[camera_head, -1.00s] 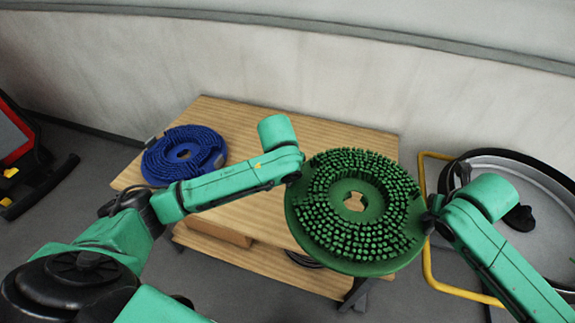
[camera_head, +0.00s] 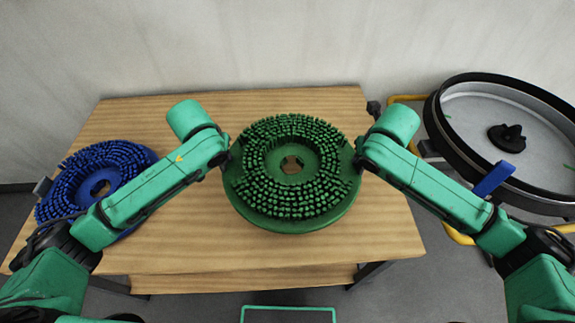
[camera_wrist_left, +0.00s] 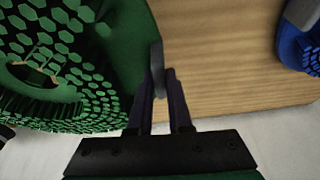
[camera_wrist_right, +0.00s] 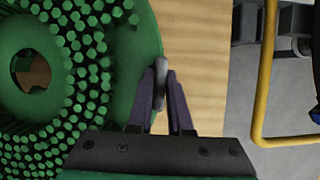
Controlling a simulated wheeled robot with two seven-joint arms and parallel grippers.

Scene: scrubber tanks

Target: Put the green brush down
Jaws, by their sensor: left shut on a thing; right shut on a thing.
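The green brush (camera_head: 293,222) is a round disc with bristles facing up and a hole in its middle. It is over the middle of the wooden table (camera_head: 190,250), bristle side up and roughly level. My left gripper (camera_head: 228,160) is shut on its left edge; in the left wrist view the jaws (camera_wrist_left: 160,85) pinch a grey tab on the rim. My right gripper (camera_head: 358,160) is shut on its right edge, and the right wrist view shows its jaws (camera_wrist_right: 160,90) on a similar tab. I cannot tell whether the underside touches the table.
A blue brush (camera_head: 100,185) lies on the table's left end, under my left arm. A round black-rimmed tank (camera_head: 470,115) with a yellow tube frame (camera_head: 460,236) stands right of the table. Bare wood shows behind and in front of the green brush.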

